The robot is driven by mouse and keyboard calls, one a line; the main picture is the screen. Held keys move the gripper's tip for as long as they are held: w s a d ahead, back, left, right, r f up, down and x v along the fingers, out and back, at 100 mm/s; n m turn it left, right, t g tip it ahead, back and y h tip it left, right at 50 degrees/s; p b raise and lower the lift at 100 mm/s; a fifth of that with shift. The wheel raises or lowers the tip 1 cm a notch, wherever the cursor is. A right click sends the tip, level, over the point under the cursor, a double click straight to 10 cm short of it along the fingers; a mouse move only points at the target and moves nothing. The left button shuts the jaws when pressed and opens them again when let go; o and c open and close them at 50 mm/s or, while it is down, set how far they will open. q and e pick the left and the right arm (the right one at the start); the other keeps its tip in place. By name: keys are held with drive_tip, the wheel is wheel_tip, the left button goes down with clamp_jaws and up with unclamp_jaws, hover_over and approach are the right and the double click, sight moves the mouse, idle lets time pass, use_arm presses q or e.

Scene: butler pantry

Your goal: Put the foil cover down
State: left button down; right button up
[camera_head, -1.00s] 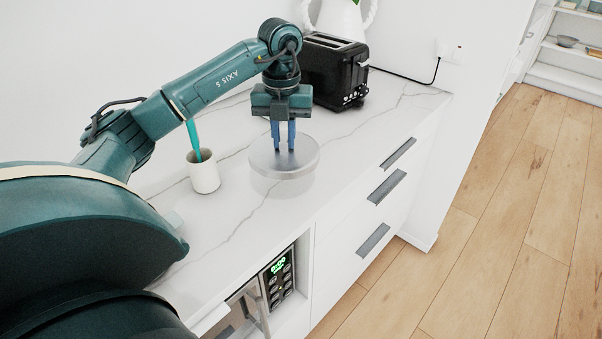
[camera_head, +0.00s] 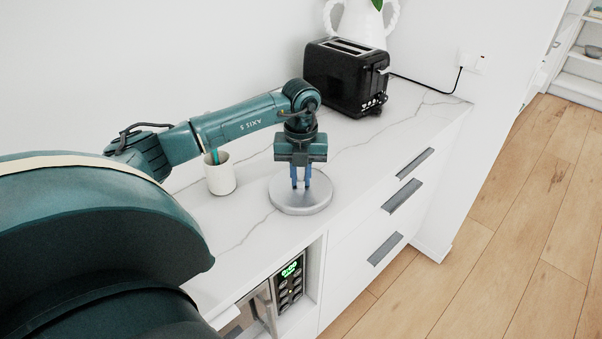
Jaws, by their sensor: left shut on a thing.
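The foil cover (camera_head: 318,203) is a round, flat silver disc with a low rim. It lies level at the counter (camera_head: 352,170), seemingly resting on it, between the white cup and the front edge. My left gripper (camera_head: 301,184) points straight down over the disc's middle, its blue fingers shut on the cover at its top. The exact grip point is small and partly hidden by the fingers. My right gripper is out of view.
A white cup (camera_head: 221,178) with a teal stick stands left of the cover, partly behind my arm. A black toaster (camera_head: 340,77) and a white vase (camera_head: 362,24) stand behind. A microwave (camera_head: 288,286) sits below the counter. Counter right of the cover is clear.

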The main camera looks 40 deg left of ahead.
sight(301, 178)
use_arm(q)
drive_tip(key=shift+f, duration=0.2)
drive_tip(key=c, duration=1.4)
unclamp_jaws()
drive_tip(key=shift+r, duration=0.1)
drive_tip(key=shift+o, duration=0.2)
wheel_tip(301, 178, up, 12)
drive_tip(key=b, duration=0.1)
drive_tip(key=shift+r, duration=0.15)
